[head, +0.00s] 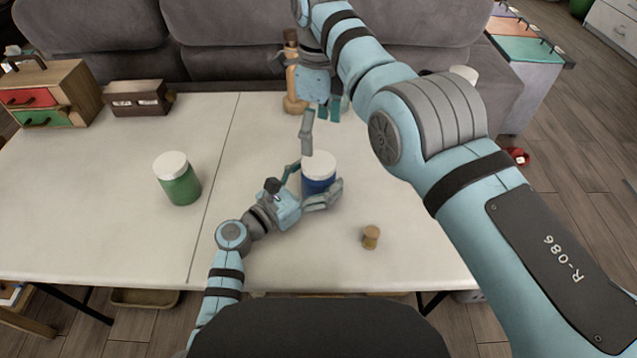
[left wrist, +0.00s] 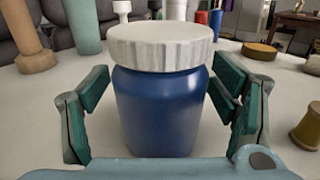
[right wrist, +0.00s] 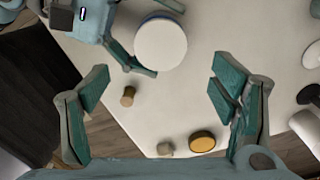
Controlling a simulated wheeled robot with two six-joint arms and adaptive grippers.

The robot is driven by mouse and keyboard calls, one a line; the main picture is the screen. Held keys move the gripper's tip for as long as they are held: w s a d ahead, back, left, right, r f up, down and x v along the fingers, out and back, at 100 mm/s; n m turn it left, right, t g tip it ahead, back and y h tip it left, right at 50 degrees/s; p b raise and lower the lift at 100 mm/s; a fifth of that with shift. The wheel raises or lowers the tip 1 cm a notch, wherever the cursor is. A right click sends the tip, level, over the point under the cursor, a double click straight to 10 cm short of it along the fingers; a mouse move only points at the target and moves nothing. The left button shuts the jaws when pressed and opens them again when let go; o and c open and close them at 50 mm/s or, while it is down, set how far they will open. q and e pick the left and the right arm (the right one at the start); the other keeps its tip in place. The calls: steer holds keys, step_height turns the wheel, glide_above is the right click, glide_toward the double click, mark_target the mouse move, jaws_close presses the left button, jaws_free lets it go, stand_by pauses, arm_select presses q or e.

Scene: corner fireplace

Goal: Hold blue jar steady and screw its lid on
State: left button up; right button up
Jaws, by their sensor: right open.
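The blue jar (head: 318,187) stands upright on the white table, right of the table's seam. Its white ribbed lid (head: 319,163) sits on top; how tightly, I cannot tell. My left gripper (head: 318,193) is low at the jar with a finger on each side. In the left wrist view the jar body (left wrist: 160,112) is between the open fingers, with narrow gaps on both sides. My right gripper (head: 321,130) is open and empty, above and behind the jar. In the right wrist view the lid (right wrist: 160,43) lies beyond the fingertips, above the centre of the picture.
A green jar (head: 180,186) with a white lid stands to the left. A small wooden spool (head: 371,237) is near the front edge. A wooden turned piece (head: 292,82) stands behind my right gripper. Small drawers (head: 47,97) and a brown box (head: 137,98) are at back left.

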arm_select(q)
steer(key=c, duration=1.6)
arm_select(e)
steer(key=shift+o, duration=0.3)
arm_select(q)
jaws_close()
arm_select(e)
steer(key=o, duration=0.4)
steer(key=shift+o, duration=0.2)
